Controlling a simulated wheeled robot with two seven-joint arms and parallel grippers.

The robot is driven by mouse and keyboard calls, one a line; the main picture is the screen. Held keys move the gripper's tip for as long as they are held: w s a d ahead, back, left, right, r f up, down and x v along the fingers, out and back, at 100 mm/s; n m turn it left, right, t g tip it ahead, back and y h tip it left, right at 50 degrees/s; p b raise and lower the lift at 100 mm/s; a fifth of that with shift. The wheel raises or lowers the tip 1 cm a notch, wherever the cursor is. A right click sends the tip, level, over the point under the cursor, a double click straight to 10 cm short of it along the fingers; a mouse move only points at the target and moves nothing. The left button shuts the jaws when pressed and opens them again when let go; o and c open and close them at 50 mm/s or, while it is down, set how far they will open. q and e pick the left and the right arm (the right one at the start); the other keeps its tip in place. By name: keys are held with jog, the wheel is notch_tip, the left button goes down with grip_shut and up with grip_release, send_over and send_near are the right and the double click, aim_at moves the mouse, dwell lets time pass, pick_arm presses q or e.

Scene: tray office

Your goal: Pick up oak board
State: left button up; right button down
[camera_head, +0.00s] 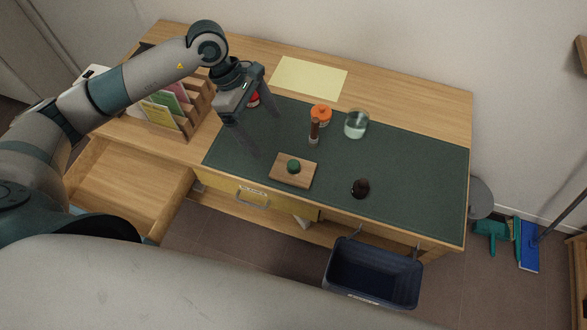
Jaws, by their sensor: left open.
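The oak board (306,174) is a small wooden rectangle lying flat on the dark green desk mat (410,165), near the desk's front edge. A small dark green round thing (293,166) sits on top of the board. My left gripper (266,136) is open and empty, with its fingers pointing down, to the upper left of the board and apart from it. My right gripper is not in view.
An orange-lidded jar (321,113), a brown-topped upright item (314,131), a glass (356,124) and a dark brown round object (360,188) stand on the mat. A wooden file rack (193,118) is at left. A drawer (130,190) is open. A dark bin (373,274) stands in front.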

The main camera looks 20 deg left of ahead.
aim_at(289, 163)
pick_arm(q)
jog(key=b+x, duration=0.3)
jog(key=x, duration=0.8)
jog(key=shift+d+f, duration=0.2)
jog(key=shift+f, duration=0.15)
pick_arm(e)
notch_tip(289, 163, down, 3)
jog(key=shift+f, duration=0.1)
pick_arm(q)
jog(key=x, duration=0.2)
jog(key=w+b+x, duration=0.1)
jog(key=x, duration=0.1)
jog(key=shift+a, duration=0.1)
jog(key=shift+f+b, duration=0.35)
jog(key=shift+f, duration=0.05)
jog(key=shift+s+d+f, duration=0.1)
jog(key=shift+d+f, duration=0.1)
jog(key=shift+d, duration=0.05)
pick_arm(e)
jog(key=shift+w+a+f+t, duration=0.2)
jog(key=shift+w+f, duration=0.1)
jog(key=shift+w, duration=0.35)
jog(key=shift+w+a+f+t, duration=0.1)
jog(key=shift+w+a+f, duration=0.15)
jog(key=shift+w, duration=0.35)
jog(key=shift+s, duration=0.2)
